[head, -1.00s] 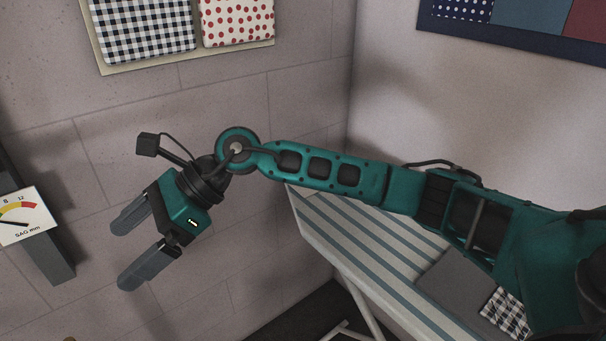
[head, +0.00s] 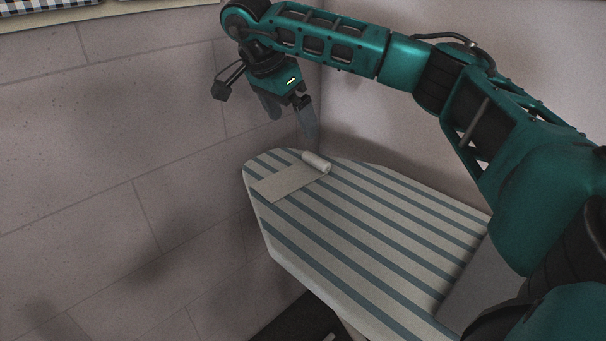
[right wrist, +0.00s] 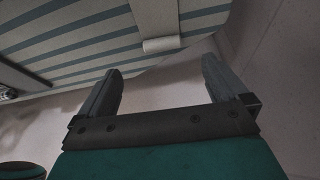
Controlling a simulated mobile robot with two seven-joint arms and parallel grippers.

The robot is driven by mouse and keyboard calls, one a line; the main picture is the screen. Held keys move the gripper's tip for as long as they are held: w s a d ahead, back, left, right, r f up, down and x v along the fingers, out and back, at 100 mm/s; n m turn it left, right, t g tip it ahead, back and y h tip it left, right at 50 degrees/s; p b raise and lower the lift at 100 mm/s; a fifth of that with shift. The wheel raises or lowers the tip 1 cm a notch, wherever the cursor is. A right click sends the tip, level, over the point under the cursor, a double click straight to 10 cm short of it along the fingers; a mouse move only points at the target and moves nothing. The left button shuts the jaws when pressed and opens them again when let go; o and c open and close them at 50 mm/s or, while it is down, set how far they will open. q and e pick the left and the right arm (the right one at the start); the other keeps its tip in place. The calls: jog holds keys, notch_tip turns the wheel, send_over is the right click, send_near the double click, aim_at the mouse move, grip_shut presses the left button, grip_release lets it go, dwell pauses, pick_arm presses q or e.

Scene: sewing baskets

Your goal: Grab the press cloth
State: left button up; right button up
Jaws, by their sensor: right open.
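The press cloth (head: 287,184) is a pale beige strip lying flat near the far, rounded end of the striped ironing board (head: 350,235), with one end in a whitish roll (head: 317,162). In the right wrist view, the cloth (right wrist: 155,15) and its roll (right wrist: 161,44) show at the board's edge, beyond the fingertips. My right gripper (head: 291,118) is open and empty, above and just behind the roll in the head view. It also shows in the right wrist view (right wrist: 162,67), its fingers apart with the roll ahead between them. My left gripper is out of view.
Walls stand close behind and to the left of the board. A grey flat piece (head: 468,285) lies on the board at the right, partly hidden by my right arm. The striped middle of the board is clear.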

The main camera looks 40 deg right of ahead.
send_near(312, 163)
jog(key=shift+s+f+b, duration=0.1)
jog(key=shift+f+b, duration=0.35)
jog(key=shift+f, duration=0.35)
jog(key=x, duration=0.4)
jog(key=b+x, duration=0.1)
jog(key=x, duration=0.1)
jog(key=shift+d+f, duration=0.1)
jog(key=shift+d, duration=0.3)
jog(key=c, duration=0.9)
jog(key=shift+r, duration=0.2)
jog(key=shift+c, duration=0.2)
